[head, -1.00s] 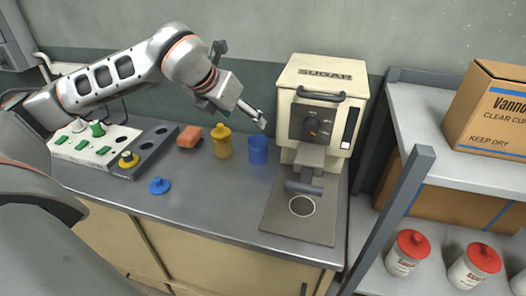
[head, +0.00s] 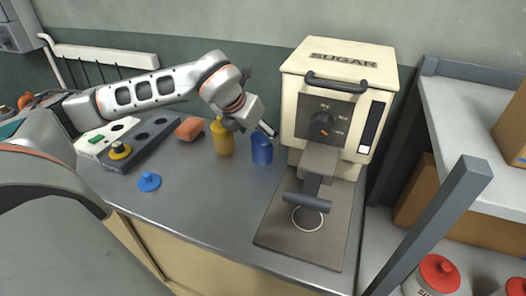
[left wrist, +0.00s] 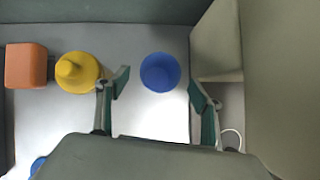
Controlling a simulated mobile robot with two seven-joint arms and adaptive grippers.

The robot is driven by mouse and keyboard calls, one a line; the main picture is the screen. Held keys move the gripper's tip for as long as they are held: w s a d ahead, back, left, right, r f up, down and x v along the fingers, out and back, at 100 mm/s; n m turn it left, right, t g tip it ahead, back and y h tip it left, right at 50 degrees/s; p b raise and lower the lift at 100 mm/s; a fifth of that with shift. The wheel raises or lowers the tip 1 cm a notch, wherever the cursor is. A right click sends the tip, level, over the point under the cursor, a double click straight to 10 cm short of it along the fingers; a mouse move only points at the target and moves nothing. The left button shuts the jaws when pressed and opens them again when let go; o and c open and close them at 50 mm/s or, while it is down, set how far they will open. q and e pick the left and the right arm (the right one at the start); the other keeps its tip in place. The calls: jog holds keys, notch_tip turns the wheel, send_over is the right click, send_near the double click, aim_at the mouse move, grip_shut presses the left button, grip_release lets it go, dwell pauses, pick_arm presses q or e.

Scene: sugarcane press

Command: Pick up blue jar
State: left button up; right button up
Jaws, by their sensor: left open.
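The blue jar (head: 262,149) stands upright on the grey counter, between the yellow bottle and the sugar machine. In the left wrist view the jar (left wrist: 160,72) is seen from above, just beyond the fingertips and between their lines. My left gripper (left wrist: 160,92) is open and empty, its two fingers spread wider than the jar. In the head view my left gripper (head: 254,129) is above and beside the jar, near its top. A blue lid (head: 149,182) with a knob lies on the counter at the front left. My right gripper is not in view.
The yellow bottle (head: 222,138) stands close left of the jar, near a finger. An orange block (head: 190,128) lies further left. The sugar machine (head: 336,105) is close on the right, with a metal shelf (head: 480,150) beyond. The counter in front of the jar is clear.

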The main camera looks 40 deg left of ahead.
pick_arm(q)
jog(key=shift+x, duration=1.25)
jog(key=shift+s+r, duration=0.1)
jog(key=c, duration=1.8)
